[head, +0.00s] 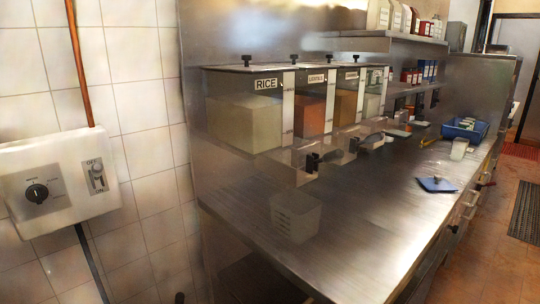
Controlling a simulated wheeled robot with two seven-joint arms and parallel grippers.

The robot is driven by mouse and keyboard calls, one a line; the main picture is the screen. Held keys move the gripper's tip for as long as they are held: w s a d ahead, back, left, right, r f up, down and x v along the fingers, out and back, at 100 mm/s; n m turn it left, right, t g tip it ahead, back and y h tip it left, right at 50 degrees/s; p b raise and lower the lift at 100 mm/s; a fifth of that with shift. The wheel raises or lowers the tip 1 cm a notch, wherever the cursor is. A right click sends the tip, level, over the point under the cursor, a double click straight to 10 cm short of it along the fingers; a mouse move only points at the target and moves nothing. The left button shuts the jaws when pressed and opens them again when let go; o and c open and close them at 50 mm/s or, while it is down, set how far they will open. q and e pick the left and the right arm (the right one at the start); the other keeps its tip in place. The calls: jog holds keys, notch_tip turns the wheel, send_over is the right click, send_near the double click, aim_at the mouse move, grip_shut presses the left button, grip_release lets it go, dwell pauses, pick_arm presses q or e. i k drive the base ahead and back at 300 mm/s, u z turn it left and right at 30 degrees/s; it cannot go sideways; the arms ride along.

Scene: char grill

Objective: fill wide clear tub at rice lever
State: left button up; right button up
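A clear tub (296,217) stands upright on the steel counter, below and a little in front of the rice dispenser. It looks empty, though its see-through walls make this hard to judge. The dispenser labelled RICE (240,122) is the nearest in a row of clear bins and holds pale grain. A dark lever (312,162) sits low at its front, above the tub. Neither of my grippers shows in the head view.
Other dispensers (346,104) stand behind the rice one. A blue flat item (437,184), a small clear cup (459,149) and a blue bin (480,129) are farther along the counter (370,225). The near counter is mostly clear. A control box (65,180) is on the left wall.

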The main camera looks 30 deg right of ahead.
aim_at(336, 154)
jog(key=u, duration=2.05)
jog(key=k, duration=1.6)
jog(key=z, duration=2.2)
jog(key=i, duration=0.5)
